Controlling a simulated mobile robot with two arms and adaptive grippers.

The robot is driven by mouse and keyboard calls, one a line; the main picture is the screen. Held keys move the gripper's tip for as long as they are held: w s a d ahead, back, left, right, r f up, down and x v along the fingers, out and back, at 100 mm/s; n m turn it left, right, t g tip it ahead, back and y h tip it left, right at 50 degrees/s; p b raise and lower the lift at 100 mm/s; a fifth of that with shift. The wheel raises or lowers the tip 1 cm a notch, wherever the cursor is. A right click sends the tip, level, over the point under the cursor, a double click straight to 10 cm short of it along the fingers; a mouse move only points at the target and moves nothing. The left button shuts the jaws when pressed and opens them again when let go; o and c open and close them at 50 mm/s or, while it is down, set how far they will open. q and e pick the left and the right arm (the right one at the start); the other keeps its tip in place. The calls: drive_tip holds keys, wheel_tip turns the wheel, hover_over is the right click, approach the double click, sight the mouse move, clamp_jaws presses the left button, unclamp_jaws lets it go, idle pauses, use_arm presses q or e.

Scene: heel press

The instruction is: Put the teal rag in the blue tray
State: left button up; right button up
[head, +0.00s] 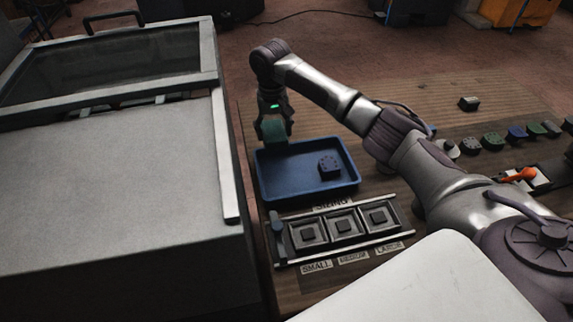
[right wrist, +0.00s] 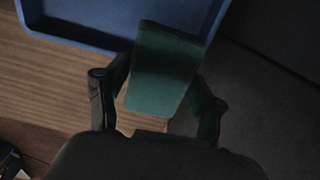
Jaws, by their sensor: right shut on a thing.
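The teal rag (head: 274,130) is held by my right gripper (head: 273,131), over the far left corner of the blue tray (head: 306,192). In the right wrist view the teal rag (right wrist: 165,70) sits between the two fingers of the right gripper (right wrist: 158,95), which is shut on it. Its end overlaps the rim of the blue tray (right wrist: 85,35) in that view. Whether the rag touches the tray is not clear. My left gripper is not in view.
A large grey machine (head: 110,180) with a framed lid stands close on the left. A rack (head: 343,228) with three square slots, labelled small, medium and large, lies in front of the tray. Several coloured small pieces (head: 492,141) and an orange-handled tool (head: 520,174) are at the right.

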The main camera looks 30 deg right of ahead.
sight(280, 141)
drive_tip(key=s+f, duration=0.1)
drive_tip(key=s, duration=0.1)
drive_tip(key=s+f+p, duration=0.1)
drive_tip(key=s, duration=0.1)
drive_tip(key=shift+a+f, duration=0.15)
drive_tip(key=s, duration=0.1)
drive_tip(key=s+f, duration=0.2)
drive_tip(key=shift+a+p, duration=0.25)
drive_tip(key=shift+p, duration=0.15)
drive_tip(key=shift+s+f, duration=0.15)
drive_tip(key=shift+f, duration=0.2)
wheel_tip(280, 141, down, 3)
drive_tip(key=shift+f, duration=0.15)
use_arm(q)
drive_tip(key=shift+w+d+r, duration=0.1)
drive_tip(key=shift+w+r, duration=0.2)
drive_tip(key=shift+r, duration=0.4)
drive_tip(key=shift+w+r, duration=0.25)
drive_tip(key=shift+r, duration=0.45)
use_arm(e)
drive_tip(key=shift+f, duration=0.15)
drive_tip(key=o, duration=1.1)
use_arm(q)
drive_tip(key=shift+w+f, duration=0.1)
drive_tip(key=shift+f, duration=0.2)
use_arm(e)
wheel_tip(280, 141, up, 12)
drive_tip(key=shift+r, duration=0.1)
